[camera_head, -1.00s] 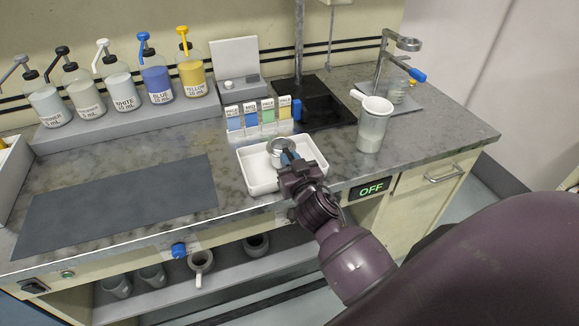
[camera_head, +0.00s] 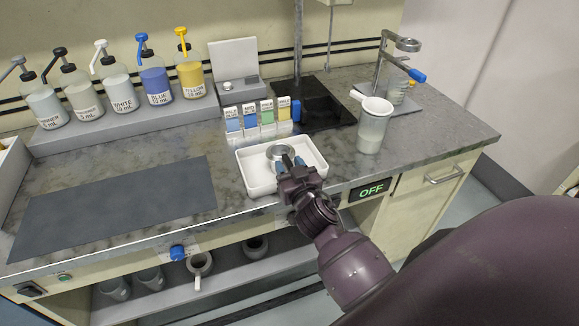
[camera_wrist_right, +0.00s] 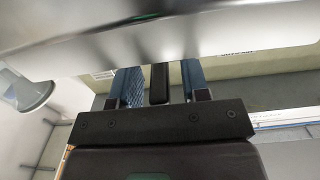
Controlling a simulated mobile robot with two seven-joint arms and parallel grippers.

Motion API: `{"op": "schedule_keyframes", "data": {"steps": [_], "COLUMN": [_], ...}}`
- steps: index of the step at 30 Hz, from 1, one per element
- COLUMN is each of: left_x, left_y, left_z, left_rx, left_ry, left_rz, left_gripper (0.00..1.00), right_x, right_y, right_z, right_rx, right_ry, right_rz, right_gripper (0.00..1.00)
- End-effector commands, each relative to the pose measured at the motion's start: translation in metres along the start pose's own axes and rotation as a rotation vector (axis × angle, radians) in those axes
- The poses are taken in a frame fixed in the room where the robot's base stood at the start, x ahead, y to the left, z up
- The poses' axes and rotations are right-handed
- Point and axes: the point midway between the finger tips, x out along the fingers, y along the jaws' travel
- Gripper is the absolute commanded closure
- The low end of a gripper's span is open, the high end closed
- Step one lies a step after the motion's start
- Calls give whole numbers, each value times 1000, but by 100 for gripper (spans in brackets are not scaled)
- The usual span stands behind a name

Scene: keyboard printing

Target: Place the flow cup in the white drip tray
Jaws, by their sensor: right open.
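The flow cup (camera_head: 279,152), a small silvery metal cup, sits inside the white drip tray (camera_head: 258,181) at the front of the bench. My right gripper (camera_head: 291,164) is over the tray's front part. Its blue fingers are apart, one on each side of the cup's dark handle (camera_wrist_right: 159,84). In the right wrist view (camera_wrist_right: 162,84) a gap shows between the handle and each finger. The cup's shiny metal body (camera_wrist_right: 190,40) fills the upper part of that view. The cup's underside is hidden in the head view. My left gripper is not in view.
Labelled sample blocks (camera_head: 266,120) stand behind the tray. Pump bottles (camera_head: 155,80) line the back left. A dark mat (camera_head: 115,205) lies clear on the left.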

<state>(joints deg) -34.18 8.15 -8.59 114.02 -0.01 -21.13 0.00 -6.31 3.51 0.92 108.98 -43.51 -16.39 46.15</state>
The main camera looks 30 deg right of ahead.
Motion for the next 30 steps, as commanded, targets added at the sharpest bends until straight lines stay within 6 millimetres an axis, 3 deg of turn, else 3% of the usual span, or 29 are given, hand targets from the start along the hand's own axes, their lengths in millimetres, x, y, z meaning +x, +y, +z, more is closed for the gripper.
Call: {"op": "schedule_keyframes", "data": {"steps": [5, 21, 30], "left_x": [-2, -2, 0], "left_y": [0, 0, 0], "left_z": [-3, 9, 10], "left_rx": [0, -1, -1], "left_ry": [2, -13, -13], "left_rz": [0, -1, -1], "left_gripper": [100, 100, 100], "right_x": [-5, -93, -118], "right_y": [0, 0, 0], "right_z": [-3, -2, -2], "right_rx": [1, 2, 0], "right_ry": [-1, -3, -2], "right_rz": [0, 2, 0], "right_gripper": [58, 58, 58]}}
